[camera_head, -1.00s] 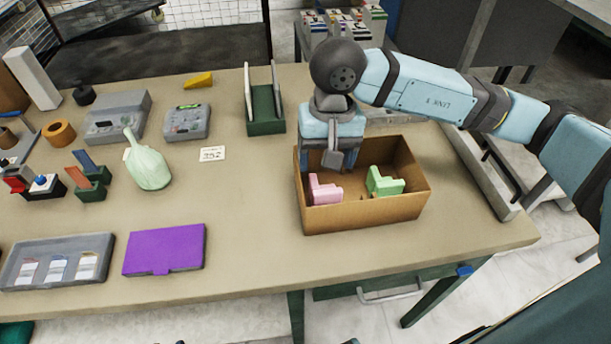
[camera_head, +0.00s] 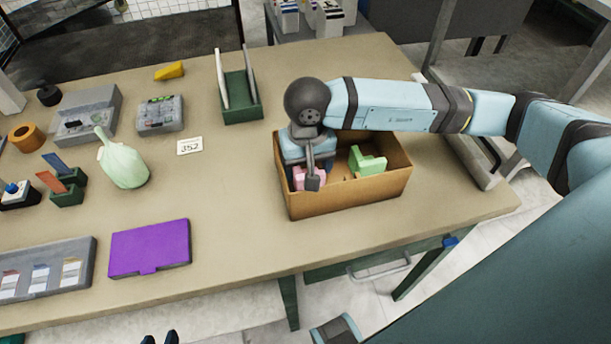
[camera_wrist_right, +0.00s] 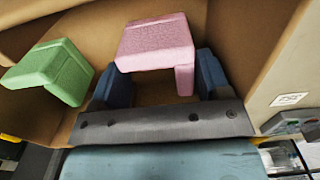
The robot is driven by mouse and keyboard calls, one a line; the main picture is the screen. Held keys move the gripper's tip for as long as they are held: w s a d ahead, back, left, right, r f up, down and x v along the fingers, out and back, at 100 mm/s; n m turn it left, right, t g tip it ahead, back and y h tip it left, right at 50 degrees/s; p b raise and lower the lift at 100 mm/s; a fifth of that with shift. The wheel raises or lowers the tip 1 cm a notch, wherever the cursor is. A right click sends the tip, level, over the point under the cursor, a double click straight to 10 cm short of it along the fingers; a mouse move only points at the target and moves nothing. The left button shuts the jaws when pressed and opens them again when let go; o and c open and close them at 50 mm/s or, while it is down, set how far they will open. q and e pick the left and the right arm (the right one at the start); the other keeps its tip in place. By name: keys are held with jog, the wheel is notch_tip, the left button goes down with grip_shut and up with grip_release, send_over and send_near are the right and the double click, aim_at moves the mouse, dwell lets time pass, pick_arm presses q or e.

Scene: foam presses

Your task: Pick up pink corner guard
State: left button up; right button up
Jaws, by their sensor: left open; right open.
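The pink corner guard (camera_head: 299,178) is in the left part of the open cardboard box (camera_head: 350,196), partly hidden by my right gripper (camera_head: 312,182). In the right wrist view the pink guard (camera_wrist_right: 155,42) shows between and just beyond the two dark blue fingers of my open right gripper (camera_wrist_right: 160,66). I cannot tell whether the fingers touch it. A green corner guard (camera_head: 367,162) is in the right part of the box and shows at the left of the wrist view (camera_wrist_right: 52,70). My left gripper (camera_head: 160,339) is open and empty, only its fingertips showing at the bottom edge.
The box walls rise close around my right gripper. On the table are a green rack (camera_head: 241,100), a pale green bottle (camera_head: 124,164), a purple folder-like object (camera_head: 150,249) and a small card marked 352 (camera_head: 190,146). The tabletop in front of the box is clear.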

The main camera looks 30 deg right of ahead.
jog(key=shift+f, duration=1.35)
jog(key=c, duration=0.5)
jog(key=shift+c, duration=0.2)
jog(key=shift+r, duration=0.1)
